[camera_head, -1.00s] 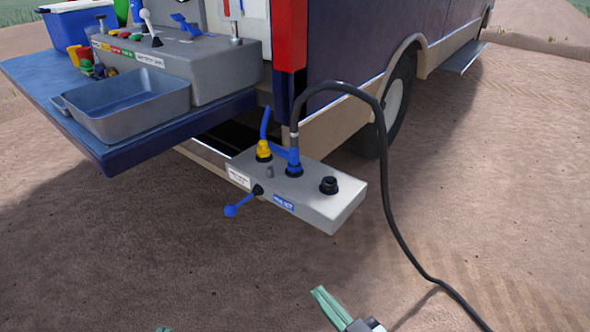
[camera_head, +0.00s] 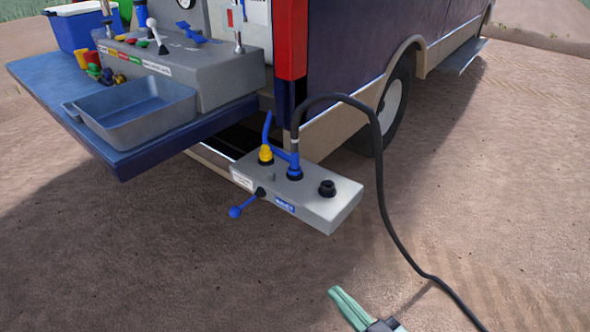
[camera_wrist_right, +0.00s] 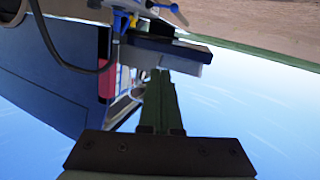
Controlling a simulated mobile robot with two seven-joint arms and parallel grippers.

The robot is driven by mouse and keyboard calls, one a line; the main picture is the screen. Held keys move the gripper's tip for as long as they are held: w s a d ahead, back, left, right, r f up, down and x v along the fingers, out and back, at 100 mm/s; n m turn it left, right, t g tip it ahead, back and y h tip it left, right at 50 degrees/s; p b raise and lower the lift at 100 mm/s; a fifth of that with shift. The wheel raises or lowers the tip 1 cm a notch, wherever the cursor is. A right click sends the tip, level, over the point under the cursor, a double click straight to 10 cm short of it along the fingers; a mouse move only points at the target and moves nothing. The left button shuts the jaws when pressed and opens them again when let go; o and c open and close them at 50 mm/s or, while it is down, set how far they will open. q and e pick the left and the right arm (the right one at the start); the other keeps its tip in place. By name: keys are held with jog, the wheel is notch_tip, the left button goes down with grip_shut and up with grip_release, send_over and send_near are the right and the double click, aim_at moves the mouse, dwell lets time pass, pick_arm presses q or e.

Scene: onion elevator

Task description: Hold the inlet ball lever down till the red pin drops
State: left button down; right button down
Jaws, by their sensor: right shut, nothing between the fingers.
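The blue ball lever (camera_head: 247,205) sticks out from the front of a grey inlet box (camera_head: 325,208), angled down and left, with its ball (camera_head: 234,212) at the free end. A blue "INLET" label (camera_head: 284,206) is beside it. My right gripper (camera_head: 337,293) is shut and empty, low in the head view, apart from the lever and to its right. Its green fingers (camera_wrist_right: 160,100) also show closed together in the right wrist view. I cannot identify the red pin for certain; a small red mark (camera_head: 230,17) shows on the upright panel. My left gripper is out of view.
A black hose (camera_head: 383,190) runs from the blue fitting (camera_head: 294,172) on the box down to the ground. A yellow fitting (camera_head: 265,153) stands beside it. The blue shelf (camera_head: 130,160) bears a grey tray (camera_head: 135,112). Open dirt ground lies in front.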

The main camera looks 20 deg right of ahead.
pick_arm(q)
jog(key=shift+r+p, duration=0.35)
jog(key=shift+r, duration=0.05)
pick_arm(e)
jog(key=shift+s+d+r, duration=0.35)
jog(key=shift+s+r, duration=0.15)
jog(key=shift+s, duration=0.15)
jog(key=shift+s+d+r, duration=0.35)
jog(key=shift+s+r, duration=0.1)
jog(key=shift+s, duration=0.15)
jog(key=shift+s+d+r, duration=0.35)
jog(key=shift+s+r, duration=0.15)
jog(key=shift+s, duration=0.15)
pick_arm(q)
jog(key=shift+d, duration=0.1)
